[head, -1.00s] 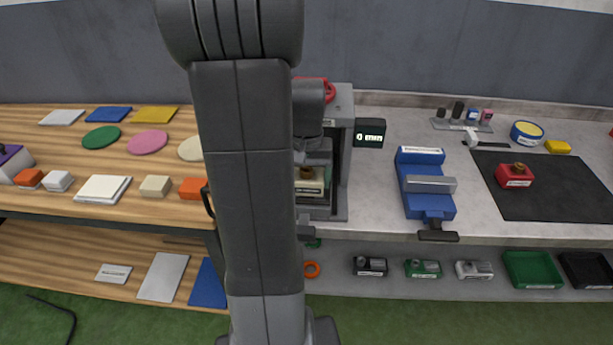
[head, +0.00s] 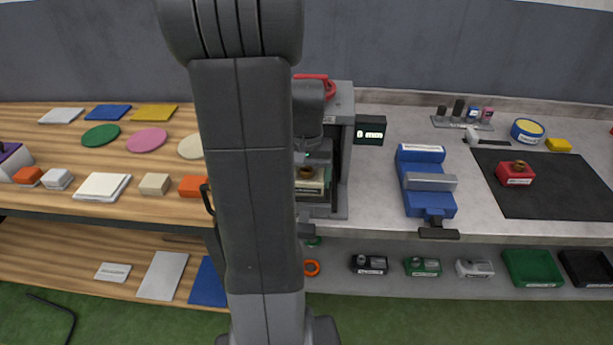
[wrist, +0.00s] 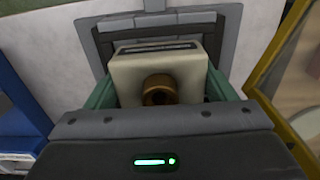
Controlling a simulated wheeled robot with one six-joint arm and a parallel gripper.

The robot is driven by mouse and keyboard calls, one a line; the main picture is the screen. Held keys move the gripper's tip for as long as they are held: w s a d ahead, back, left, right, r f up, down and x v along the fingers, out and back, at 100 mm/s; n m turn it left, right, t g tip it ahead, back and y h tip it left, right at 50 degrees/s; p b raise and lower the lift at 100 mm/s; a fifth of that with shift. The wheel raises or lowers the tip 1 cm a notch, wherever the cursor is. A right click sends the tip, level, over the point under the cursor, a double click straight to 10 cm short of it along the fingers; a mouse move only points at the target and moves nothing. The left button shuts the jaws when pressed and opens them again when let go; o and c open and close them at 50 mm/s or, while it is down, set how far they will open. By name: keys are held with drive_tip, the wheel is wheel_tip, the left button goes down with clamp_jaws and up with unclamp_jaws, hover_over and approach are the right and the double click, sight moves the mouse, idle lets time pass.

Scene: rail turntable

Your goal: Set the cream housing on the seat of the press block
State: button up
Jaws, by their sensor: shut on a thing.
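The cream housing (wrist: 152,68), with a brass round boss (wrist: 159,89) on its face, sits between the green fingers of my gripper (wrist: 164,84) in the wrist view. My gripper is shut on it. In the head view the housing (head: 312,187) shows low inside the grey press block (head: 344,165), partly hidden by my arm. In the wrist view grey stepped surfaces of the press (wrist: 172,20) lie just beyond and around the housing. I cannot tell whether its underside touches the seat.
A small black display (head: 370,131) stands right of the press. A blue vise (head: 427,190) is farther right, then a red housing (head: 515,174) on a black mat (head: 545,200). A red part (head: 318,79) tops the press. The wooden table at left holds flat pieces.

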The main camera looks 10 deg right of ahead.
drive_tip(key=shift+f, duration=0.15)
drive_tip(key=o, duration=1.5)
wheel_tip(320, 180, up, 14)
drive_tip(key=shift+f, duration=0.1)
drive_tip(key=shift+f, duration=0.1)
wheel_tip(320, 180, down, 14)
drive_tip(key=shift+r, duration=0.35)
drive_tip(key=shift+r, duration=0.15)
